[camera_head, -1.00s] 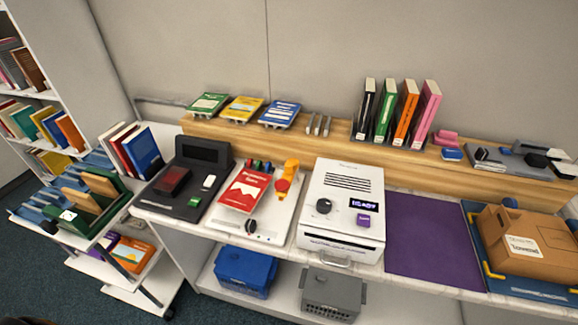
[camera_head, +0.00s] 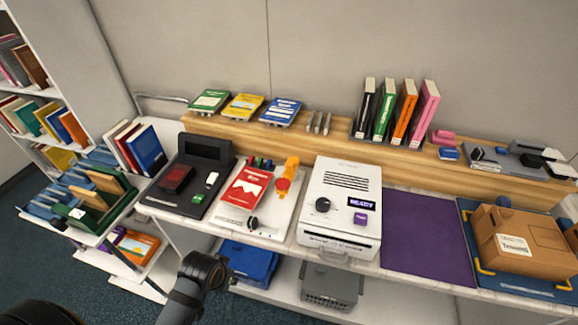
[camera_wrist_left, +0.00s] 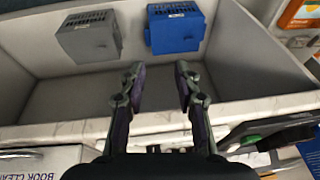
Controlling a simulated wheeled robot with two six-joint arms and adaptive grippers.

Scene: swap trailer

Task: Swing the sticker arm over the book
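The sticker arm (camera_head: 288,173) is orange with a round red head. It stands at the right side of a white station plate (camera_head: 268,217), to the right of the red book (camera_head: 245,187), and does not lie over it. The book lies flat on the plate. My left gripper (camera_head: 228,270) is in front of the counter, below and in front of the station, apart from the book and sticker arm. The left wrist view shows its two fingers (camera_wrist_left: 160,78) spread with nothing between them. My right gripper is in no view.
The white READY machine (camera_head: 341,205) stands right of the station, and a black scanner-like device (camera_head: 190,180) left of it. Blue (camera_wrist_left: 175,27) and grey (camera_wrist_left: 90,37) crates sit on the shelf below. A purple mat (camera_head: 428,240) is bare.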

